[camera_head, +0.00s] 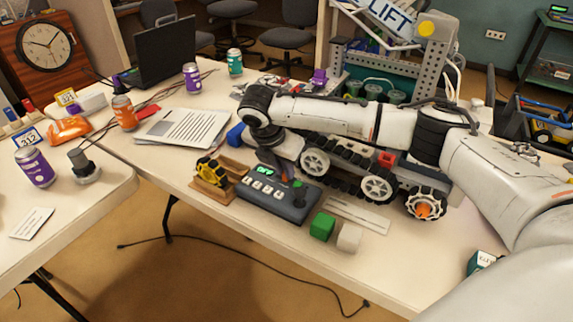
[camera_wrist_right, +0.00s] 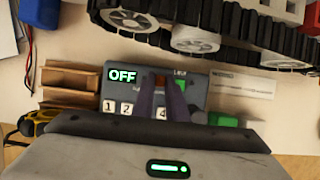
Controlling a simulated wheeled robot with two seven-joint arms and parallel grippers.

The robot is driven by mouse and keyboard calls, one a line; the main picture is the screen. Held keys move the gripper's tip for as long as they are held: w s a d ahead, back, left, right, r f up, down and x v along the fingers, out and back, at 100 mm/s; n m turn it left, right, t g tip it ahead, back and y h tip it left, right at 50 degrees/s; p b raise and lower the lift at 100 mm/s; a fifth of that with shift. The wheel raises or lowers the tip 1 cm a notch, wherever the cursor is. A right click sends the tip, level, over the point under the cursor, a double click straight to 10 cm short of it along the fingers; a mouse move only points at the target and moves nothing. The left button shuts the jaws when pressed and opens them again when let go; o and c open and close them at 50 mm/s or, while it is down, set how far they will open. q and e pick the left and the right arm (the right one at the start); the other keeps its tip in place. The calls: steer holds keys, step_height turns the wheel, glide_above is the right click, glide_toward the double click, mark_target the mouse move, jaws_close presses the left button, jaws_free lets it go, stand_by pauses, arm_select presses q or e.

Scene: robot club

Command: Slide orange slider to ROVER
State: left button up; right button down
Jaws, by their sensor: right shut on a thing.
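The dark grey control box (camera_head: 262,203) lies on the table with a lit display and a row of numbered white keys. In the right wrist view the display (camera_wrist_right: 122,75) reads OFF. My right gripper (camera_wrist_right: 162,84) reaches down onto the top of the box, beside the display. It is shut on the orange slider (camera_wrist_right: 160,79), of which only a small part shows between the fingers. The label ROVER cannot be read. My left gripper is not in view.
The tracked rover (camera_head: 376,188) stands right behind the box. A yellow-and-black tape measure (camera_head: 209,172) sits on a wooden holder at the left. A green block (camera_head: 322,226) and a white block (camera_head: 349,238) stand at the right, near the table edge.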

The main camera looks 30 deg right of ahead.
steer(key=c, duration=1.8)
jaws_free()
steer(key=shift+s+d, duration=0.2)
steer(key=shift+s, duration=0.1)
steer(key=shift+o, duration=0.2)
steer(key=shift+a+r, duration=0.25)
steer(key=shift+r, duration=0.2)
steer(key=v, duration=0.9)
steer(key=shift+r+p, duration=0.15)
steer(key=shift+p, duration=0.25)
